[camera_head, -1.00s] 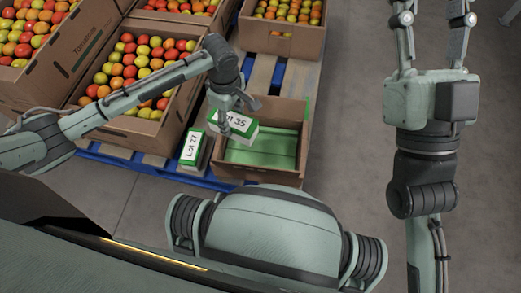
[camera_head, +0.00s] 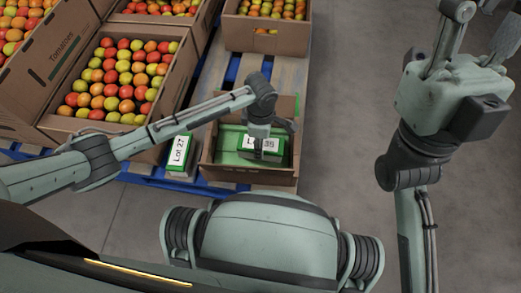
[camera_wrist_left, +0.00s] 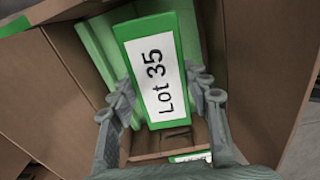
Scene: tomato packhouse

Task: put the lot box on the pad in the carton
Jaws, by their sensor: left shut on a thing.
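The lot box labelled Lot 35 (camera_head: 271,143) is green and white. My left gripper (camera_head: 262,148) is shut on it inside the open carton (camera_head: 247,177). In the left wrist view the box (camera_wrist_left: 158,68) lies between the two fingers (camera_wrist_left: 162,92), its label facing the camera. The green pad (camera_head: 227,141) shows around the box on the carton floor, also in the wrist view (camera_wrist_left: 97,48). Whether the box touches the pad cannot be told. My right gripper (camera_head: 482,28) is at upper right, fingers apart and empty, far from the carton.
A second box, Lot 27 (camera_head: 180,153), stands just left of the carton on the blue pallet (camera_head: 150,180). Cartons of tomatoes (camera_head: 165,70) stand behind and left. Grey floor (camera_head: 340,100) to the right is clear.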

